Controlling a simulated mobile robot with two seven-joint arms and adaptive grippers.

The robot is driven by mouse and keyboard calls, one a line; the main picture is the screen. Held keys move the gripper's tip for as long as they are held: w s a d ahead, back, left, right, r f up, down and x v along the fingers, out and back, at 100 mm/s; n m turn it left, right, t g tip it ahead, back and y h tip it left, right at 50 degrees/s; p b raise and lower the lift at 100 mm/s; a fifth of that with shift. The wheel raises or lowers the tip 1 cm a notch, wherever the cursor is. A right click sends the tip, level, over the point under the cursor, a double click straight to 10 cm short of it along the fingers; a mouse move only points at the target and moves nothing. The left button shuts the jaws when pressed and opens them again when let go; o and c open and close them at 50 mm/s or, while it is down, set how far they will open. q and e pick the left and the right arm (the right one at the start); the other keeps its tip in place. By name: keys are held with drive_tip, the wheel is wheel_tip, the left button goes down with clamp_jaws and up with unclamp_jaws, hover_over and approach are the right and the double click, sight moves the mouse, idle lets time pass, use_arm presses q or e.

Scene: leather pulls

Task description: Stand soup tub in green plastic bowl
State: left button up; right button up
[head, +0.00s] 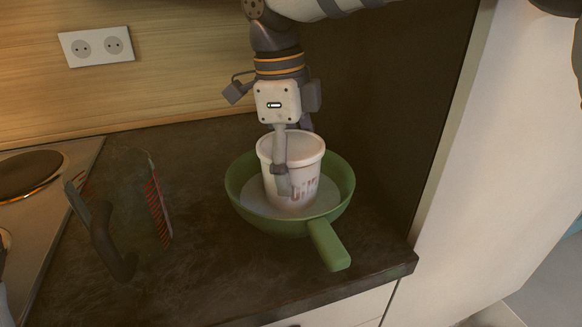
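The soup tub (304,178), a white tub with a pale lid and dark print, stands upright inside the green plastic bowl (333,243). The bowl has a thick green handle toward the front right. Whether the tub's base touches the bowl's floor cannot be seen for sure. My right gripper (289,165) comes down from above, with one finger along the tub's front wall. The other finger goes behind the rim and its tip is hidden. The gripper looks shut on the tub.
A clear jug (162,212) with red markings and a dark handle stands left of the bowl. A hob (27,175) is at the far left. A wall panel is close behind on the right. The dark counter (205,290) is clear in front.

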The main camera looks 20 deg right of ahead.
drive_tip(key=shift+f, duration=0.35)
drive_tip(key=o, duration=1.7)
drive_tip(key=shift+f, duration=0.15)
drive_tip(key=r, duration=0.8)
drive_tip(key=w+a+r, duration=0.1)
drive_tip(key=r, duration=0.3)
drive_tip(key=shift+a+r, duration=0.1)
drive_tip(key=shift+s+r, duration=0.1)
drive_tip(key=shift+r, duration=0.05)
